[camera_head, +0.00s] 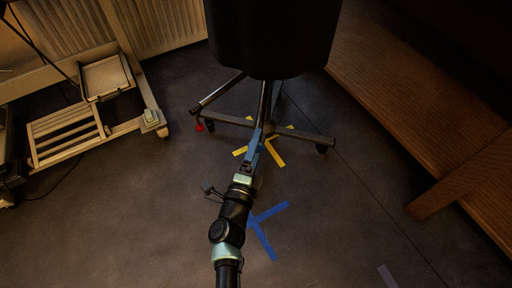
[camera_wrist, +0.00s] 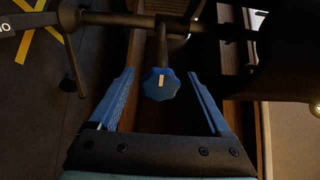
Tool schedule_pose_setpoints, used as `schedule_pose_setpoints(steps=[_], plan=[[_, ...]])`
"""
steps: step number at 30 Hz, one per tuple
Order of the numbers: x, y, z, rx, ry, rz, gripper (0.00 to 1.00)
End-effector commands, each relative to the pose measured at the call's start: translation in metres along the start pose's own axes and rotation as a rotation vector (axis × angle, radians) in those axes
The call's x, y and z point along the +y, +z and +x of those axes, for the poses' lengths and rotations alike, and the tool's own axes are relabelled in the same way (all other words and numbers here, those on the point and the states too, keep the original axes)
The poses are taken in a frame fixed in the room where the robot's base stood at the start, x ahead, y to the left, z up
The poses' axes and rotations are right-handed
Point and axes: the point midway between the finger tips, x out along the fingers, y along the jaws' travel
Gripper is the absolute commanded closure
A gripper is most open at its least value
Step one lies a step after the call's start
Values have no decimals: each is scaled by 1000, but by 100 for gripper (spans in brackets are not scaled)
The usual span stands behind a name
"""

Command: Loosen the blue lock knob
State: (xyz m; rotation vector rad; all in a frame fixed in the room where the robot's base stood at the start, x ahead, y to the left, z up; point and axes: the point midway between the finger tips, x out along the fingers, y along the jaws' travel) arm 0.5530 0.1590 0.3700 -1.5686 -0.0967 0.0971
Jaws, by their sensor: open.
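The blue lock knob (camera_wrist: 160,84) is a lobed knob with a pale mark on its face, at the end of a dark stem in the wrist view. My gripper (camera_wrist: 160,78) is open, with one blue finger on each side of the knob and a visible gap on both sides. In the head view my gripper (camera_head: 256,146) reaches to the base of a dark chair-like stand (camera_head: 268,40). The knob cannot be made out in the head view.
The stand's legs (camera_head: 300,132) spread on casters over yellow floor tape (camera_head: 275,152). Blue tape (camera_head: 266,226) lies beside my arm. A wooden bench or table (camera_head: 420,110) stands right, a pale wheeled rack (camera_head: 100,115) left. The floor between is mostly clear.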

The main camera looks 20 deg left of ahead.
Motion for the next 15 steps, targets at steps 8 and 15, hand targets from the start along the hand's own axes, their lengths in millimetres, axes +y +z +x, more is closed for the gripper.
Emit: schedule_pose_setpoints(steps=[8, 15], plan=[[0, 0, 0, 0, 0, 0, 31], [0, 0, 0, 0, 0, 0, 75]])
